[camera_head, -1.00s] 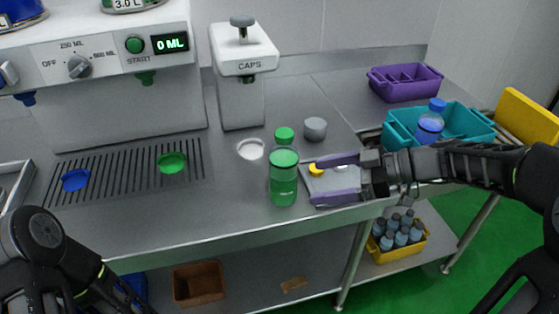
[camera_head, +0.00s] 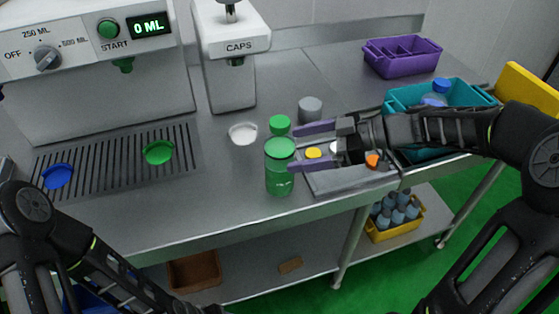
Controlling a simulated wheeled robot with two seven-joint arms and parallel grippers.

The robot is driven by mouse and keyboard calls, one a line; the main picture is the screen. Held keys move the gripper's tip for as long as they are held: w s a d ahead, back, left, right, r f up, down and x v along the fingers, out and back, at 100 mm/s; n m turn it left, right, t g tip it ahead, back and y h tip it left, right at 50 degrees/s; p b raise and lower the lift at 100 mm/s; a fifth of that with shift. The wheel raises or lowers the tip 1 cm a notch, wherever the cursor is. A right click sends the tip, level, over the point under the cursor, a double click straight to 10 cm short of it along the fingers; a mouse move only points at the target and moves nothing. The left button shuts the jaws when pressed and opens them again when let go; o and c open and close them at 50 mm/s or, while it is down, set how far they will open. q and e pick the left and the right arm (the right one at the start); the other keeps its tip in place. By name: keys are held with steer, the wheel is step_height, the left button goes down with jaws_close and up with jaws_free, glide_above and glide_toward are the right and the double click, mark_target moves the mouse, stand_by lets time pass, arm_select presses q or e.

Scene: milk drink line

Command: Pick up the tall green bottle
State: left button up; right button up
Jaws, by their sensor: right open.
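The tall green bottle (camera_head: 280,174) is translucent, stands upright on the steel counter and shows an open, round top. My right gripper (camera_head: 291,149) is open, with purple fingers spread and pointing left at the bottle's right side. The nearer fingertip overlaps the bottle's right edge in the picture; I cannot tell whether it touches. The farther fingertip is behind and right of the bottle's top. A round green cap-like piece (camera_head: 279,125) shows just behind the bottle. My left arm enters at the lower left, and its gripper is out of view.
A grey tray (camera_head: 345,182) with yellow, white and orange caps lies under my right gripper. A grey cylinder (camera_head: 311,109) and white disc (camera_head: 243,134) stand behind. The caps dispenser (camera_head: 230,75) and filling machine are at the back left. A teal bin (camera_head: 400,99) is at right.

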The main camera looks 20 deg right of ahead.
mark_target(280, 152)
steer(key=shift+a, duration=0.15)
steer(key=p+x, duration=0.2)
steer(key=x, duration=0.2)
steer(key=shift+w+a, duration=0.1)
steer(key=shift+w+a+f, duration=0.2)
steer(key=shift+a, duration=0.15)
steer(key=shift+c, duration=0.4)
jaws_close()
stand_by(0.8)
